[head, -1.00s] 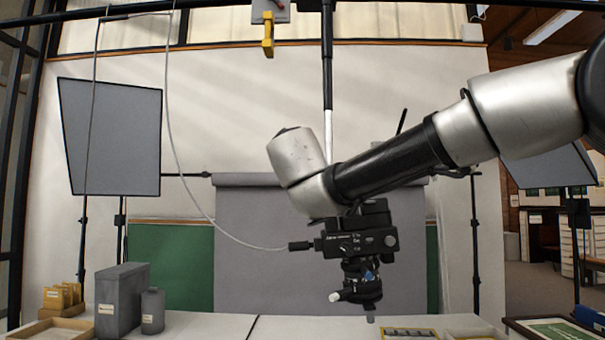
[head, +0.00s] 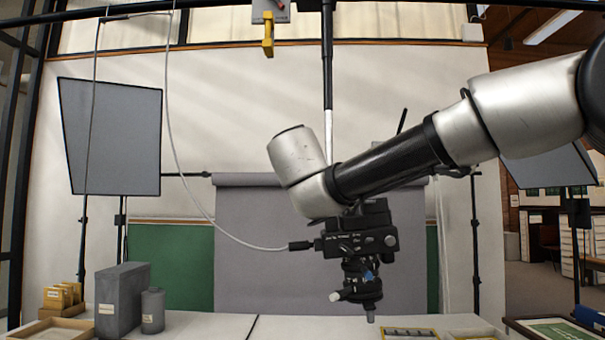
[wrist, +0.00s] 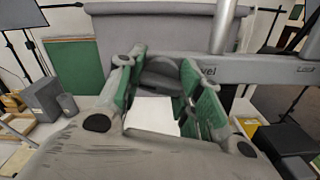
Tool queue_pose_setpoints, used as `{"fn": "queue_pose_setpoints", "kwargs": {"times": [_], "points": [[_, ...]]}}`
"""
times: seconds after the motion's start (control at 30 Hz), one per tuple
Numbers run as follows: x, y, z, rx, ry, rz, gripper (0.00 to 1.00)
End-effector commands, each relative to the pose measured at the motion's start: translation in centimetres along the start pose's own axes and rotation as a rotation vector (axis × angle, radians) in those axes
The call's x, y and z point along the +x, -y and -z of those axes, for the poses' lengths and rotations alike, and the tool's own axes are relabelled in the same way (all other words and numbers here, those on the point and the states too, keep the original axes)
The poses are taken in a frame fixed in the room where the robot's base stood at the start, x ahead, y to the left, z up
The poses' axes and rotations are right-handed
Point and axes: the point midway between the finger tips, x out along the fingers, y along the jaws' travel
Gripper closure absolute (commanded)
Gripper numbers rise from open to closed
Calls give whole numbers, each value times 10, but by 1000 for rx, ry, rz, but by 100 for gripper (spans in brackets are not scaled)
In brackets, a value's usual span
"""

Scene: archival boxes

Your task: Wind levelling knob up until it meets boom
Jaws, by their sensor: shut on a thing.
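In the wrist view my gripper (wrist: 161,80) has its two green-padded fingers closed around a dark round knob (wrist: 160,72). The knob sits at the grey horizontal boom (wrist: 265,69), which carries lettering ending in "vel" beside the fingers. The fingers hide much of the knob, and I cannot tell whether a gap remains between it and the boom. In the head view a black camera (head: 358,240) with a cable at its left hangs below my arm's wrist. My gripper is not clearly visible there.
A grey box (head: 119,300) and a small dark canister (head: 152,310) stand on the left of the white table (head: 225,327). A yellow-handled fitting (head: 268,35) hangs above. A softbox (head: 110,135) stands left. A slotted tray (head: 410,334) lies at front right.

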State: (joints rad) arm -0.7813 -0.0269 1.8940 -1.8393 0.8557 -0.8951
Motion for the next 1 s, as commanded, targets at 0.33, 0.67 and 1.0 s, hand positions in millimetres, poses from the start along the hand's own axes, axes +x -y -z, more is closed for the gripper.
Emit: {"fn": "queue_pose_setpoints", "kwargs": {"times": [0.33, 0.67, 1.0], "points": [[0, 0, 0, 191, 0, 1, 88], [0, 0, 0, 248, 0, 1, 88], [0, 0, 0, 248, 0, 1, 61]]}}
